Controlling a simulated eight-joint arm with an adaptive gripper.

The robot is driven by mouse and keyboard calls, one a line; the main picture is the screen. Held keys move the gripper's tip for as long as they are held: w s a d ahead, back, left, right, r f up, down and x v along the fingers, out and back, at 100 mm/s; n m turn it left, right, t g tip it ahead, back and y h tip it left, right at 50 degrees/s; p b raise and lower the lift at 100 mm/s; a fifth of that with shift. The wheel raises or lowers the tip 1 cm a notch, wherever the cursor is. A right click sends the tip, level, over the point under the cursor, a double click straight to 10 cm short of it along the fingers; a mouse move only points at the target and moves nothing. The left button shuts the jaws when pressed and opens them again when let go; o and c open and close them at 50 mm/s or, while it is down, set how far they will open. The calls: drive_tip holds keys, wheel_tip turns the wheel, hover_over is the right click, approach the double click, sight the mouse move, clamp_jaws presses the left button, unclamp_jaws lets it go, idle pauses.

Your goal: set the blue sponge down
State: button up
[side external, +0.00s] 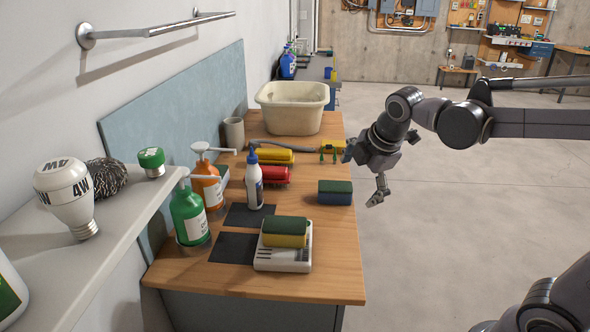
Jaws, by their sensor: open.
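The blue sponge (335,198), with a dark green top layer, lies flat on the wooden counter (330,250) close to its right edge. My gripper (362,178) is open, its two fingers spread wide apart. It is to the right of the blue sponge and somewhat above it in the picture, beyond the counter's right edge. Nothing shows between the fingers, and a gap shows between them and the sponge.
A yellow sponge (284,240) with a green top rests on a white dish (297,262) at the front. A white bottle (254,182), red brush (268,174), yellow brush (272,156), pump bottles (189,215) and cream basin (292,108) stand left and behind. Bare counter surrounds the blue sponge.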

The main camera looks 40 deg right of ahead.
drive_tip(key=s+a+f+m+t, duration=0.1)
drive_tip(key=s+a+f+m, duration=0.1)
drive_tip(key=s+m, duration=0.3)
drive_tip(key=s+a+f+m+t+y, duration=0.1)
drive_tip(key=s+m, duration=0.4)
drive_tip(key=m, duration=0.5)
drive_tip(key=shift+a+f+y, duration=0.3)
drive_tip(key=shift+a+f, duration=0.1)
drive_tip(key=shift+f, duration=0.4)
